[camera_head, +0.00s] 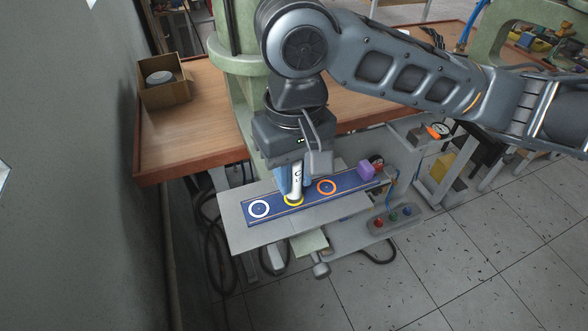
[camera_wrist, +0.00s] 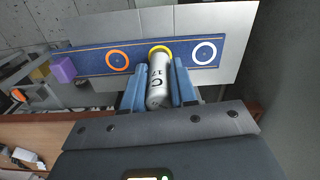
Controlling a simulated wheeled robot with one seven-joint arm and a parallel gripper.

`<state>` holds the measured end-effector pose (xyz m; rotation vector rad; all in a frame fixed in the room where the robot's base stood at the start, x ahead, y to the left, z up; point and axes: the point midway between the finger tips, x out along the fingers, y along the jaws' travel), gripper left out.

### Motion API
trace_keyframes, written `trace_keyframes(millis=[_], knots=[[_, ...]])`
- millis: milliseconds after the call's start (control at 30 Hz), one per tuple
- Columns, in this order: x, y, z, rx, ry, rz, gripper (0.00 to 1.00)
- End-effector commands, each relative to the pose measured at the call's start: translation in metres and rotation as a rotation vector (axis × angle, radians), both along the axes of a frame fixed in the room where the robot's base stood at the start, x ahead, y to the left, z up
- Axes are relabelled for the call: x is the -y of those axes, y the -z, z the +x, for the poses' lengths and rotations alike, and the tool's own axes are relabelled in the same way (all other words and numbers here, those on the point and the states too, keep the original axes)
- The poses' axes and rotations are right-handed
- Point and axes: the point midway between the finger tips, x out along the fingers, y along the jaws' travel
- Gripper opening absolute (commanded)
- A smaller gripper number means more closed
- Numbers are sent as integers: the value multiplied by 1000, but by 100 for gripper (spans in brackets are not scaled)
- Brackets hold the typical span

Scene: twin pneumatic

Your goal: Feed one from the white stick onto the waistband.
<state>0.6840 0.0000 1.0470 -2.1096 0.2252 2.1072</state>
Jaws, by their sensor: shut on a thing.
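The white stick (camera_head: 296,186) is a pale cylinder with dark lettering, held between the blue fingers of my gripper (camera_head: 291,180). In the wrist view the stick (camera_wrist: 158,88) lies between both fingers of the gripper (camera_wrist: 158,76), with its far end at the yellow ring. The waistband (camera_head: 275,206) is a dark blue strip with a white, a yellow and an orange ring. It also shows in the wrist view (camera_wrist: 90,62). The stick's lower end is over the yellow ring; I cannot tell whether it touches. The yellow ring is partly hidden by the stick.
The strip lies on a grey plate (camera_head: 232,228). A purple block (camera_head: 366,169) stands at its right end. A button box (camera_head: 392,219) is lower right. A wooden table (camera_head: 195,120) with a cardboard box (camera_head: 165,92) and a green machine column (camera_head: 232,45) stand behind.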

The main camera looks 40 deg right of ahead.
Motion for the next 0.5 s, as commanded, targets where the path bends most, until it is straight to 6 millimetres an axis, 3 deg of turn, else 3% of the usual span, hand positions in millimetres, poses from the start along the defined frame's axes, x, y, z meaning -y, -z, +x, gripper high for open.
trace_keyframes(millis=[333,500], knots=[[0,1,0,-2,1,-2,2],[0,-9,0,-2,1,-1,2]])
